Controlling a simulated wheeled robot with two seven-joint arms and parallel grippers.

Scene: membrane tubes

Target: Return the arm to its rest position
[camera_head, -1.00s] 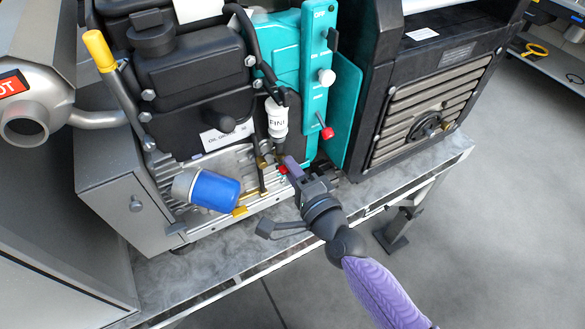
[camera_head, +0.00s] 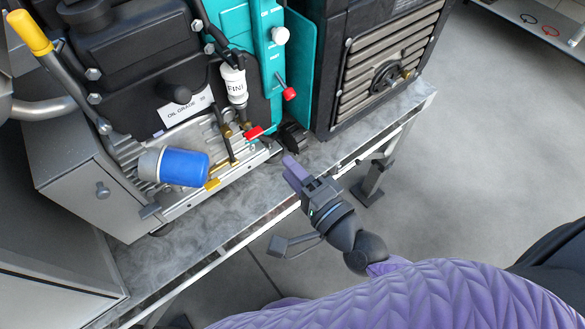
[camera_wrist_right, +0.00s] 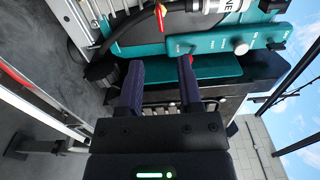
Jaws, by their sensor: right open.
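My right gripper (camera_head: 291,168) is over the front edge of the bench, in front of the machine. In the right wrist view its two dark purple fingers (camera_wrist_right: 160,85) stand apart with nothing between them. Beyond them in that view is the machine's teal panel (camera_wrist_right: 222,42). My right arm (camera_head: 420,295), in a purple sleeve, comes in from the lower right of the head view. My left gripper does not show in either view.
The bench (camera_head: 215,225) carries a machine with a blue filter (camera_head: 185,167), a red valve handle (camera_head: 254,133), a white cylinder (camera_head: 234,86) and a red-tipped lever (camera_head: 289,93). A black grilled unit (camera_head: 385,65) stands to the right. Open grey floor (camera_head: 495,150) lies at right.

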